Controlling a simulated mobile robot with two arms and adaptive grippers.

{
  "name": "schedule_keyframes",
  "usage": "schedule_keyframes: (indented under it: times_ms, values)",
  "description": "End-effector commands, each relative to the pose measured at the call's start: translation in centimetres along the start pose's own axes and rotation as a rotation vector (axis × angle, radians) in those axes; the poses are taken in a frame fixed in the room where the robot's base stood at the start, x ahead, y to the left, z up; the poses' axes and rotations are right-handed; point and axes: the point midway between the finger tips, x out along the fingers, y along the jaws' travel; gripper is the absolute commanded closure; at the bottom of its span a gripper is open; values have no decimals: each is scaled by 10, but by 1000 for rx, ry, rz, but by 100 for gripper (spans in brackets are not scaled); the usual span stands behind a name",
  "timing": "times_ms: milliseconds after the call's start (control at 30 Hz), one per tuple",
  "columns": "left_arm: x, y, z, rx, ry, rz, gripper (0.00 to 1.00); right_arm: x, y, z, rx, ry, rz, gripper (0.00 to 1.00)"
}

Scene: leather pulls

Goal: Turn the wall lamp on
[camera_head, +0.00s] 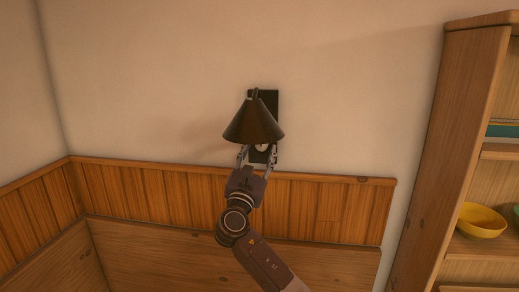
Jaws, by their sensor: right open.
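The wall lamp has a dark cone-shaped shade (253,122) and a black rectangular back plate (268,99) fixed to the pale wall. A small light-coloured round part (262,147) shows on the lower part of the plate, just under the shade's rim. My right gripper (258,152) reaches up from below, its fingers spread apart just beneath the shade, one on each side of the plate's lower end. The shade hides the upper fingertips, so I cannot tell whether they touch the lamp. The lamp looks dark. My left gripper is not in view.
Wooden wainscot panelling (330,209) with a ledge runs along the wall below the lamp. A wooden shelf unit (460,130) stands at the right, with a yellow bowl (481,221) on it. The wall around the lamp is bare.

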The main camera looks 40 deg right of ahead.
Motion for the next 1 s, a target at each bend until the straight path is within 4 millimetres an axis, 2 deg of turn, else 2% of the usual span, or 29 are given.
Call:
schedule_keyframes:
  times_ms: [167, 567, 1000]
  values:
    - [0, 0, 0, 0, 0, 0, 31, 0, 0, 0, 1, 0, 0, 56]
    - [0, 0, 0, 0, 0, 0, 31, 0, 0, 0, 1, 0, 0, 98]
    - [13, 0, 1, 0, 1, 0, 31, -1, 0, -2, 103, 1, -43, 98]
